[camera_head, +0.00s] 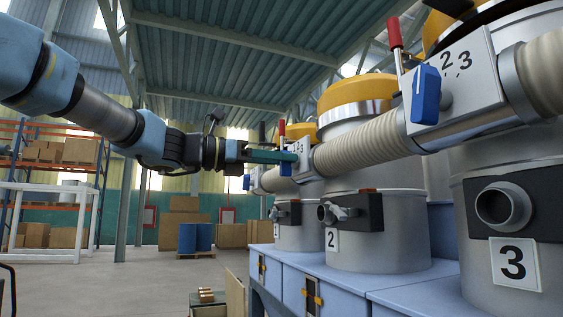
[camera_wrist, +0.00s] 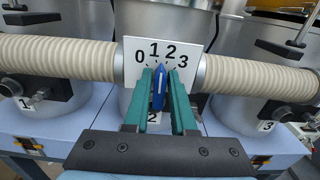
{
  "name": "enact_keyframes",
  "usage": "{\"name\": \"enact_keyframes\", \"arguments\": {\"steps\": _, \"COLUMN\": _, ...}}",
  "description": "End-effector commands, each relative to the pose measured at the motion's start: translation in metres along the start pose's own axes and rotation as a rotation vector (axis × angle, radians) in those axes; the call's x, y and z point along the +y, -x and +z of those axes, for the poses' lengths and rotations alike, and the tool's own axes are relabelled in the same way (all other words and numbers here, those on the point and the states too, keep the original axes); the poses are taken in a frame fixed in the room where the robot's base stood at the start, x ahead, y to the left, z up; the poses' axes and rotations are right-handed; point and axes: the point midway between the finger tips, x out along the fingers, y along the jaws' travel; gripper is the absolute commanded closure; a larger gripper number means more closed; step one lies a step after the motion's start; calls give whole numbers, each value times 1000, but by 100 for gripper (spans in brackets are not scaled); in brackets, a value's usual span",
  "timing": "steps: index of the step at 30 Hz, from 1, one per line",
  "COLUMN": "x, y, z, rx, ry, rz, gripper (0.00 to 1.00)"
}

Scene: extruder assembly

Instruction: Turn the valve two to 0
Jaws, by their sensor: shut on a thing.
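Valve two is a blue knob (camera_wrist: 159,88) on a white dial plate (camera_wrist: 133,48) marked 0, 1, 2 and 3. The plate sits on the ribbed pipe in front of the vessel labelled 2. My gripper (camera_wrist: 161,80) has its teal fingers on both sides of the knob, shut on it. The knob's tip points up, roughly between 1 and 2. In the head view, my gripper (camera_head: 293,157) reaches the plate from the left. The knob is mostly hidden by the fingers there.
Ribbed pipes (camera_wrist: 60,58) run left and right of the plate. Valve three's blue knob (camera_head: 426,94) and a red-handled lever (camera_head: 395,35) stand closer on the right. Vessels stand on blue cabinets (camera_head: 335,287). Open floor lies left.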

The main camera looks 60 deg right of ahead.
Motion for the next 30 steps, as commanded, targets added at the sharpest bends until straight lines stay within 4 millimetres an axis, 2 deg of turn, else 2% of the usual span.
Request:
{"name": "enact_keyframes", "arguments": {"steps": 18, "x": 5, "y": -1, "z": -2, "rx": 2, "ry": 554, "rz": -2, "gripper": 100}}
{"name": "enact_keyframes", "arguments": {"steps": 30, "x": 7, "y": 0, "z": -3, "rx": 1, "ry": 742, "rz": -1, "gripper": 100}}
